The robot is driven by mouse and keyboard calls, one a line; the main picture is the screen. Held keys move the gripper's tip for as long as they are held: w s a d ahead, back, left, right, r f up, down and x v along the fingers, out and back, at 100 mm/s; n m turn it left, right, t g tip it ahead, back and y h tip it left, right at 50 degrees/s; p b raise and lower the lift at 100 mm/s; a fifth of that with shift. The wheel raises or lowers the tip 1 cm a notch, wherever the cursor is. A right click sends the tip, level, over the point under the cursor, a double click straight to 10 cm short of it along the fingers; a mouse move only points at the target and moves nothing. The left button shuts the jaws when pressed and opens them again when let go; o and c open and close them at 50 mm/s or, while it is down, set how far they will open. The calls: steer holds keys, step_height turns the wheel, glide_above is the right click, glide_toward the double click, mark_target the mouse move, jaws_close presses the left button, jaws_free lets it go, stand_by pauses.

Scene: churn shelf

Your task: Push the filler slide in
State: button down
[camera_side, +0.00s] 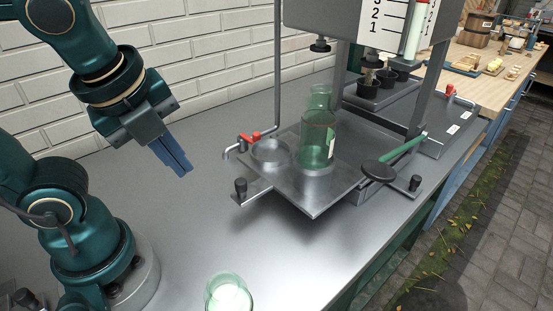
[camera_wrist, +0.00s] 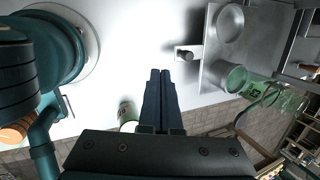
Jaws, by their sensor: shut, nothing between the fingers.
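The filler slide, a flat metal plate (camera_side: 318,203), extends out in front of the filler frame. A green glass bottle (camera_side: 316,145) stands upright on it beside an empty round metal cup (camera_side: 270,153). Black knobs stand on bars at the plate's left (camera_side: 240,187) and right (camera_side: 415,182). My gripper (camera_side: 177,166) is shut and empty, in the air left of the slide and apart from it. In the wrist view my shut fingers (camera_wrist: 160,76) point toward the bench, with the slide (camera_wrist: 211,57) and one knob (camera_wrist: 185,54) to their right.
A green glass vessel (camera_side: 228,294) stands at the bench's front edge. A red-handled tap (camera_side: 250,136) and a thin upright post are by the slide's back left. A green lever (camera_side: 404,147) is at the right. The bench between my gripper and slide is clear.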

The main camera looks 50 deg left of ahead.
steer(key=d+m, duration=0.5)
steer(key=m, duration=0.7)
steer(key=shift+y, duration=0.3)
steer(key=shift+w+a+f, duration=0.65)
steer(key=shift+w+f, duration=0.5)
steer(key=shift+f, duration=0.25)
steer(key=shift+w+a+f, duration=0.65)
steer(key=shift+w+f, duration=0.5)
steer(key=shift+f, duration=0.25)
steer(key=shift+w+a+f, duration=0.65)
steer(key=shift+w+f, duration=0.5)
steer(key=shift+f, duration=0.25)
glide_above(286, 163)
steer(key=s+d, duration=0.1)
steer(key=d, duration=0.2)
steer(key=shift+d, duration=0.1)
